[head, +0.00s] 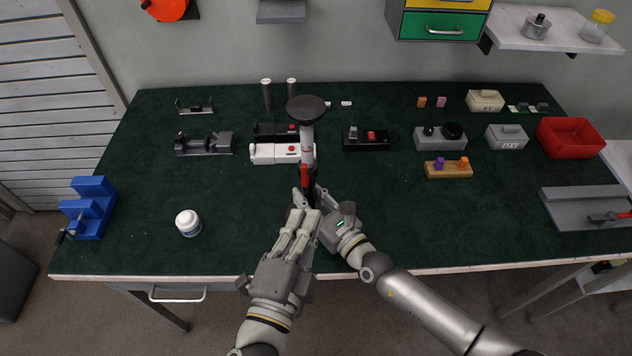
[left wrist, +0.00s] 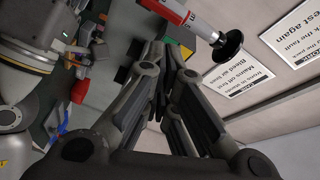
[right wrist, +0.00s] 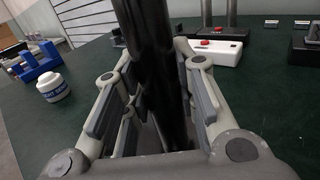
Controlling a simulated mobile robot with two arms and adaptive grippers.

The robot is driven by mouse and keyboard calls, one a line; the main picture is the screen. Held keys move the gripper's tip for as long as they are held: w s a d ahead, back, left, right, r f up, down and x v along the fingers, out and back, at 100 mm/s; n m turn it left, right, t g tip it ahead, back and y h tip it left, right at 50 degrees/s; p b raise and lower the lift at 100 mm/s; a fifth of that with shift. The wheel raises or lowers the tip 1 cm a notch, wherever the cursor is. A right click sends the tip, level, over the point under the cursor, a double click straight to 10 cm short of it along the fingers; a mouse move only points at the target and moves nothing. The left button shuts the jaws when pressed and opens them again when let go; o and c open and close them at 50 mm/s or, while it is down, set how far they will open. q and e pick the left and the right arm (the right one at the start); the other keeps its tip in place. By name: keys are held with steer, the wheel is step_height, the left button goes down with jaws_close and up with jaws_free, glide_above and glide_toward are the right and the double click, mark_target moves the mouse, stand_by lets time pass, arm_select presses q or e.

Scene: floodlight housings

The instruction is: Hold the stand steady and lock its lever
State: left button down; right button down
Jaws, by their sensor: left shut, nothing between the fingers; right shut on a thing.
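The stand is upright, with a black round top (head: 305,108), a pale upper tube (head: 307,138) and a dark lower post (right wrist: 150,60). A red part (head: 305,174), apparently the lever and its collar, sits partway up; its exact position is unclear. My right gripper (head: 318,204) is shut on the dark post, which runs between its fingers in the right wrist view (right wrist: 160,115). My left gripper (head: 300,198) is shut and empty, close in front of the stand just below the red part. The left wrist view shows the stand's black top (left wrist: 228,46) beyond the fingers. The base is hidden.
A white box with a red button (head: 275,153) stands just behind the stand, with dark posts (head: 267,95) further back. A white jar (head: 188,223) and blue vise-like block (head: 90,207) are to the left. A wooden block (head: 449,170) lies right.

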mark_target(305, 172)
arm_select(q)
steer(key=m+h, duration=0.1)
steer(key=m, duration=0.1)
steer(key=d+m+g+h, duration=0.1)
steer(key=m, duration=0.1)
steer(key=m+h, duration=0.1)
steer(key=m, duration=0.1)
steer(key=shift+s+d, duration=0.35)
steer(key=x, duration=1)
steer(key=a, duration=0.3)
steer(key=shift+w+a+f, duration=0.1)
steer(key=shift+w+a, duration=0.2)
steer(key=shift+a, duration=0.1)
